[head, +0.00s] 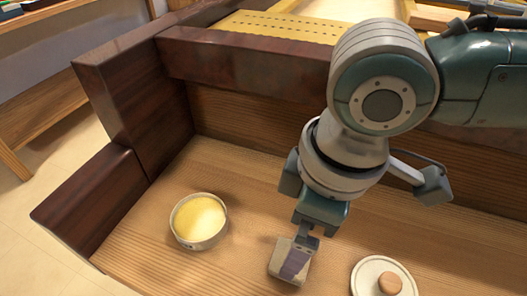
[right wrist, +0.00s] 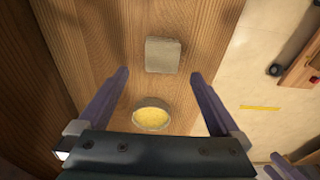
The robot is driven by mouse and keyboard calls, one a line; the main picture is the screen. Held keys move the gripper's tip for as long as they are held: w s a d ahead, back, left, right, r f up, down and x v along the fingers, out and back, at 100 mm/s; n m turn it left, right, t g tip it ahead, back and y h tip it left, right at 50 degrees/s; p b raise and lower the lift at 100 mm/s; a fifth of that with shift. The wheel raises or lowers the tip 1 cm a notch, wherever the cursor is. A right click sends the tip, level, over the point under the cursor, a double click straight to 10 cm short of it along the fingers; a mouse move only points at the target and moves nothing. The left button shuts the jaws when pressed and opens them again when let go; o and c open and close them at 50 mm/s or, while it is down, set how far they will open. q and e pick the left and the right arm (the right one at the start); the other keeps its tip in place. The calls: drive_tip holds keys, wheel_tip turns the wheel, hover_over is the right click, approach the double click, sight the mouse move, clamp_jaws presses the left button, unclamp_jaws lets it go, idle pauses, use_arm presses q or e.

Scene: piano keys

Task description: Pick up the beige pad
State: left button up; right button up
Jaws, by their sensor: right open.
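The beige pad (right wrist: 163,55) lies flat on the wooden surface in the right wrist view, a small rounded rectangle. In that view it appears just beyond the open fingertips of my right gripper (right wrist: 158,76), roughly centred between their lines, with nothing held. In the head view the pad (head: 279,262) is at the lower middle, partly hidden by a purple finger of the right gripper (head: 294,258), which points down over it. Whether a finger touches the pad cannot be told. My left gripper is not in view.
A round container with yellow contents (head: 200,221) stands left of the pad; it also shows in the wrist view (right wrist: 152,114). A pale round lid with a wooden knob (head: 389,284) lies to the right. A dark wooden wall (head: 240,60) rises behind. Bare wood separates these things.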

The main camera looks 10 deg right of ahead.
drive_tip(key=shift+a+f, duration=0.1)
drive_tip(key=shift+f, duration=0.55)
wheel_tip(320, 180, down, 6)
drive_tip(key=shift+a+r+b, duration=0.15)
drive_tip(key=shift+r+b, duration=0.1)
drive_tip(key=shift+b, duration=0.9)
drive_tip(key=c, duration=1.4)
drive_tip(key=shift+o, duration=0.2)
wheel_tip(320, 180, up, 20)
drive_tip(key=p, duration=0.6)
